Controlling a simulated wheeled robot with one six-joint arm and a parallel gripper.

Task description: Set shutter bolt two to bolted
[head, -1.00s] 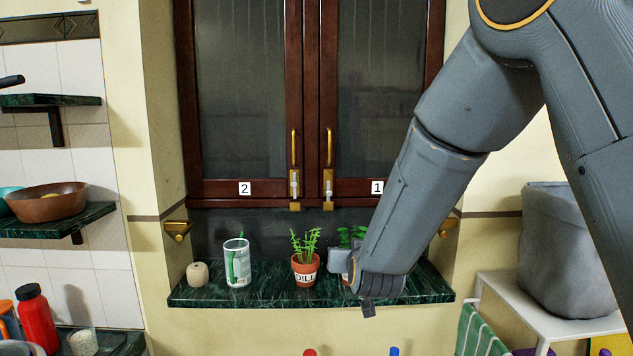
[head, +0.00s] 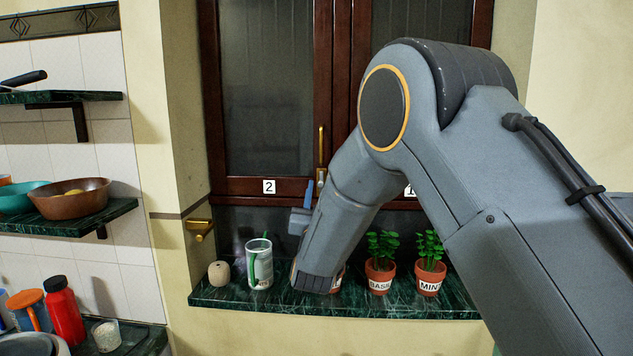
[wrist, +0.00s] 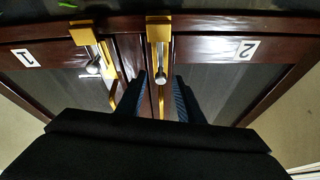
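Shutter bolt two (head: 321,178) is a brass bolt at the inner bottom corner of the shutter door labelled 2 (head: 268,187). In the wrist view, which is upside down, its brass plate (wrist: 158,29) and silver knob (wrist: 160,76) show beside the label 2 (wrist: 246,49). My gripper (wrist: 160,80) is open, with one finger on each side of the knob in the picture and visible gaps. Contact and depth cannot be told. In the head view only a blue finger shows, just left of the bolt, and my arm hides part of the bolt.
Bolt one (wrist: 92,58) is close beside bolt two. My arm partly hides another pot.

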